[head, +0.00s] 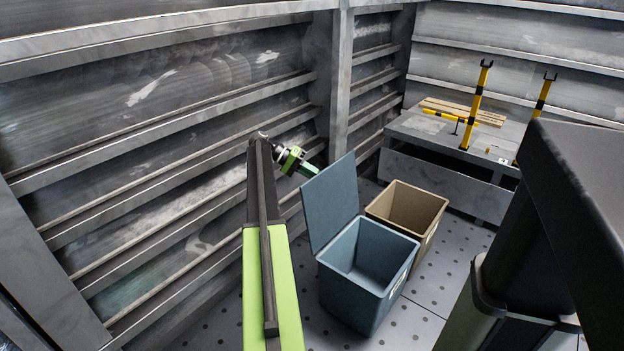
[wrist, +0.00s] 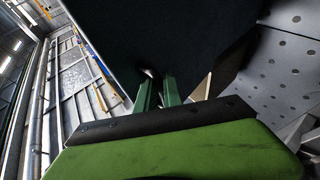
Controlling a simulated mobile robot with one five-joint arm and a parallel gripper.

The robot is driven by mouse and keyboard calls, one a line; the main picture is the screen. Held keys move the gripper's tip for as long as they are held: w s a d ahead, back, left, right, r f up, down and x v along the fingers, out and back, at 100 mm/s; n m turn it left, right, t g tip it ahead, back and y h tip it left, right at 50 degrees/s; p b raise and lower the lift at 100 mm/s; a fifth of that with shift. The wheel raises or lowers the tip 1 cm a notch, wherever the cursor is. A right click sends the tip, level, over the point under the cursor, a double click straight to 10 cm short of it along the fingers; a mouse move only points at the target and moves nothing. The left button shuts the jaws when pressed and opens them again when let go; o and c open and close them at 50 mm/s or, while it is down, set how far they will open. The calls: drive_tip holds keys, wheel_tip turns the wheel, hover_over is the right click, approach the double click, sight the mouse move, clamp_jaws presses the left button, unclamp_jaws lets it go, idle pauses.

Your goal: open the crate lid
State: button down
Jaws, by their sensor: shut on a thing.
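The blue-grey crate (head: 345,295) stands on the floor in the head view with its inside showing empty. Its lid (head: 332,200) stands up steeply along the crate's left side, so the top is open. My gripper (head: 312,170) is at the lid's upper left, on its outer face. In the wrist view the lid is a dark panel (wrist: 190,40) filling the upper middle. The two green fingers (wrist: 159,82) are shut at its face, with a small pale part of the lid's grip between them; most of that grip is hidden.
A tan open box (head: 408,208) stands close behind the crate on the right. A grey bench (head: 440,135) with yellow-and-black posts (head: 477,105) and wooden strips is at the back. A ribbed metal wall (head: 150,130) runs along the left. Perforated floor shows in front.

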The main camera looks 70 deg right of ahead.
drive_tip(key=shift+w+f, duration=0.15)
drive_tip(key=shift+w, duration=0.1)
drive_tip(key=c, duration=1.6)
unclamp_jaws()
drive_tip(key=shift+w+f, duration=0.1)
drive_tip(key=shift+f, duration=0.05)
drive_tip(key=shift+o, duration=0.6)
drive_tip(key=shift+r+p, duration=0.35)
drive_tip(key=shift+r, duration=0.05)
drive_tip(key=s+a+r+p, duration=0.2)
drive_tip(key=s+r+p, duration=0.8)
drive_tip(key=s, duration=0.1)
drive_tip(key=shift+s+a+r, duration=0.2)
drive_tip(key=shift+s+a, duration=0.1)
